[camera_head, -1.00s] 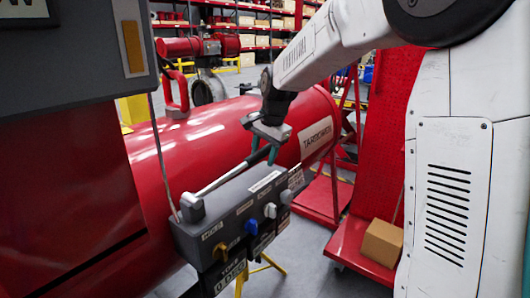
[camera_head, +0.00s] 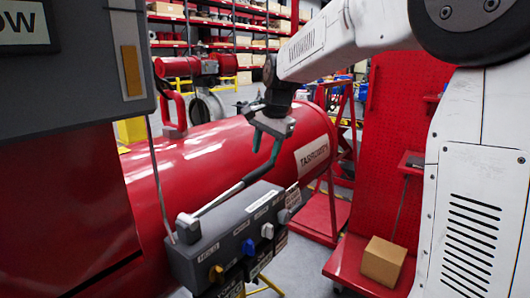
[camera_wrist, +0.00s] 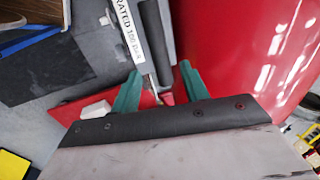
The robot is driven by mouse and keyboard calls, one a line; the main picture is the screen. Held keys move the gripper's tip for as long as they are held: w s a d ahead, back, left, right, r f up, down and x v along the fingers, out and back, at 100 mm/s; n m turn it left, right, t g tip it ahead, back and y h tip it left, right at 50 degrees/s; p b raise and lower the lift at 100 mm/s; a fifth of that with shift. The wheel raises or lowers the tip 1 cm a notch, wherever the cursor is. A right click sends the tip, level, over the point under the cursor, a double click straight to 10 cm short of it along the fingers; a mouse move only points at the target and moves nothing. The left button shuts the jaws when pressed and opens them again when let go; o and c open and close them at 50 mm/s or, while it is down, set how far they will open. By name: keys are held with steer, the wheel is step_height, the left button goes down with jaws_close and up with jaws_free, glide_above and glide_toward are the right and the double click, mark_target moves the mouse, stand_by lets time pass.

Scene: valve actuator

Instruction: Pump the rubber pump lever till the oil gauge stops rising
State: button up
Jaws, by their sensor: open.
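The pump lever (camera_head: 218,199) is a silver bar with a black rubber grip (camera_head: 260,173). It slants up to the right from its pivot at the left end of the grey valve block (camera_head: 240,223). My gripper (camera_head: 266,150) is open at the lever's upper end, its green fingers close to the grip. In the wrist view the black grip (camera_wrist: 157,40) runs towards the gap between the green fingers of my gripper (camera_wrist: 160,88). I cannot tell whether a finger touches it. No oil gauge can be made out.
A large red cylinder (camera_head: 215,148) lies behind the block. Blue, yellow and grey knobs line the block's front. A dark grey panel (camera_head: 85,65) stands close on the left. A red cart with a cardboard box (camera_head: 383,262) is at the right.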

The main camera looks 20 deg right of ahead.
steer(key=v, duration=0.4)
steer(key=shift+a+r, duration=0.25)
steer(key=shift+a, duration=0.05)
jaws_close()
glide_toward(260, 169)
steer(key=shift+h, duration=0.3)
steer(key=x, duration=0.7)
steer(key=shift+a, duration=0.2)
steer(key=shift+a, duration=0.1)
